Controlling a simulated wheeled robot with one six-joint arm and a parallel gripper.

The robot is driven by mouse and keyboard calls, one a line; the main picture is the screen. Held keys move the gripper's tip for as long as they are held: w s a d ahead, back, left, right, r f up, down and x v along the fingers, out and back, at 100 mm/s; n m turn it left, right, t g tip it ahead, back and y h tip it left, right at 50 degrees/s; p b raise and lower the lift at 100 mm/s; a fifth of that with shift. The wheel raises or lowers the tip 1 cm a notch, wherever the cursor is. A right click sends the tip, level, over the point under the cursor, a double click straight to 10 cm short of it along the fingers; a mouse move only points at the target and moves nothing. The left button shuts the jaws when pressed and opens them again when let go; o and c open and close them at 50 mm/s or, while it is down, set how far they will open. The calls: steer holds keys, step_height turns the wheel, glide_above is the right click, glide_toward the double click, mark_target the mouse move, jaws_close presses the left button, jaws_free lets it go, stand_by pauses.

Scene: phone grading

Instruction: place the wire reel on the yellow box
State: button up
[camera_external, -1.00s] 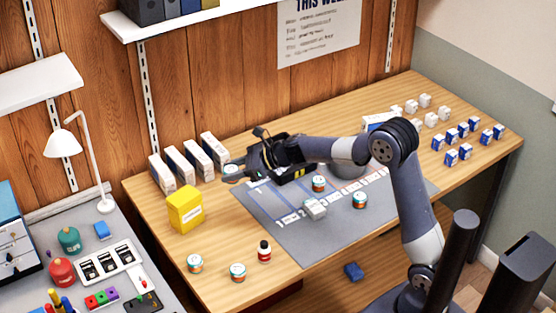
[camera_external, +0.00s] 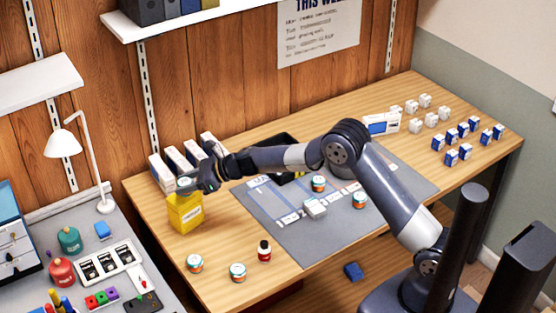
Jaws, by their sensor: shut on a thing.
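The yellow box (camera_external: 185,214) stands upright near the left end of the wooden table. My gripper (camera_external: 190,184) is at the top of the yellow box, shut on a wire reel (camera_external: 185,183) with a pale top and a teal band. The reel is right over the box's top; I cannot tell whether it touches it. The fingers partly hide the reel and the box's upper edge. Other similar reels stand on the table: one at the front left (camera_external: 195,263), one at the front (camera_external: 237,272), and others on the grey mat (camera_external: 290,235).
Several white cartons (camera_external: 178,164) stand in a row just behind the yellow box. A black tray (camera_external: 287,177) lies behind my arm. Several small blue and white boxes (camera_external: 465,130) fill the far right.

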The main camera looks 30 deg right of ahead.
steer(key=shift+f, duration=1.7)
steer(key=shift+f+b, duration=0.2)
steer(key=shift+b, duration=0.15)
steer(key=o, duration=1)
steer(key=shift+r, duration=0.1)
steer(key=shift+c, duration=0.2)
steer(key=shift+r+p, duration=0.1)
steer(key=shift+p, duration=0.2)
steer(key=shift+d+r, duration=0.1)
steer(key=b+v, duration=0.2)
steer(key=v, duration=1)
steer(key=shift+b, duration=0.3)
steer(key=p+x, duration=0.2)
steer(key=x, duration=1)
steer(key=shift+f, duration=0.2)
steer(key=shift+r+p, duration=0.35)
steer(key=shift+r, duration=0.8)
